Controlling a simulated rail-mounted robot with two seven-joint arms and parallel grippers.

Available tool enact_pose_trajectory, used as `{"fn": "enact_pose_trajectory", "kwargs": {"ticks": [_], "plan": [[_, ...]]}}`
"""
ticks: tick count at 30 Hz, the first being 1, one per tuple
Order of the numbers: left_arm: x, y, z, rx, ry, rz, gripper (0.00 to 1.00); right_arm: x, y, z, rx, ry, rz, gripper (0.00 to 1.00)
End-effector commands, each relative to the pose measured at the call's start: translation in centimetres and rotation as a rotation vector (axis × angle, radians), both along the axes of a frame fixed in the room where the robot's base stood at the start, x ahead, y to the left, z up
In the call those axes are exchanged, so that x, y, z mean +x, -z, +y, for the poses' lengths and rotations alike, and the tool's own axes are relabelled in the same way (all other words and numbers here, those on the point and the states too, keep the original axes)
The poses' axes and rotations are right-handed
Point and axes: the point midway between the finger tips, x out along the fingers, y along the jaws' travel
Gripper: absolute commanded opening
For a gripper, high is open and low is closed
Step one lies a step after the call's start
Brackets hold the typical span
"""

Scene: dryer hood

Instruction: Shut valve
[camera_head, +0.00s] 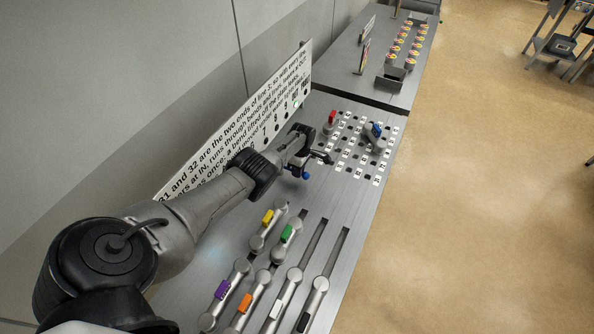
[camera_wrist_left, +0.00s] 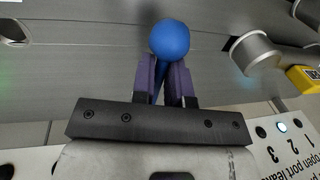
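A blue ball-ended handle (camera_head: 306,175) shows beside my left gripper (camera_head: 308,163), above the grey panel. In the left wrist view, the blue ball (camera_wrist_left: 170,40) lies at the fingertips of my left gripper (camera_wrist_left: 164,75). Its blue stem runs down between the two purple-grey fingers, which close on it from both sides. What the handle is fixed to is hidden, and I cannot tell whether it is a valve handle. My right gripper is not in view.
Grey pipe pieces with yellow (camera_head: 268,216), green (camera_head: 288,233), purple (camera_head: 222,289) and orange (camera_head: 245,302) tags lie nearer on the panel (camera_head: 345,205). Beyond stand red (camera_head: 332,117) and blue (camera_head: 376,130) pieces among numbered holes. A text board (camera_head: 245,130) rises at left.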

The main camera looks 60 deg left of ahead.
Motion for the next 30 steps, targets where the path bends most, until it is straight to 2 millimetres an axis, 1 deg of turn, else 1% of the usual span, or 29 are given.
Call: {"fn": "enact_pose_trajectory", "kwargs": {"ticks": [1, 9, 11, 12, 18, 22, 26, 30], "plan": [[0.6, -0.1, -0.6, -0.011, 0.003, -0.012, 0.20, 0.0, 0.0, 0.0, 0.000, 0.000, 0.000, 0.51], [0.5, -0.1, -0.5, -0.009, 0.005, -0.010, 0.46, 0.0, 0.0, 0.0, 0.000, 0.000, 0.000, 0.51], [0.4, -0.1, -0.5, -0.009, 0.005, -0.009, 0.52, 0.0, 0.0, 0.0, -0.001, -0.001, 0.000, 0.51], [0.4, -0.1, -0.4, -0.008, 0.004, -0.008, 0.53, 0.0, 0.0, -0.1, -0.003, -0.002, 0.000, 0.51], [0.3, -0.1, -0.3, -0.006, 0.005, -0.005, 0.53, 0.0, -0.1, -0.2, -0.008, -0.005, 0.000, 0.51], [0.4, -1.1, -0.2, -0.005, 0.005, -0.007, 0.53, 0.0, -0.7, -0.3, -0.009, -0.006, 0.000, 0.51], [0.7, -3.2, 0.1, -0.004, 0.005, -0.006, 0.53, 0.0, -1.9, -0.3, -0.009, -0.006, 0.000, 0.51], [1.2, -6.0, 0.4, -0.003, 0.005, -0.008, 0.53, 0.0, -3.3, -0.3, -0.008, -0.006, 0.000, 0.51]]}}
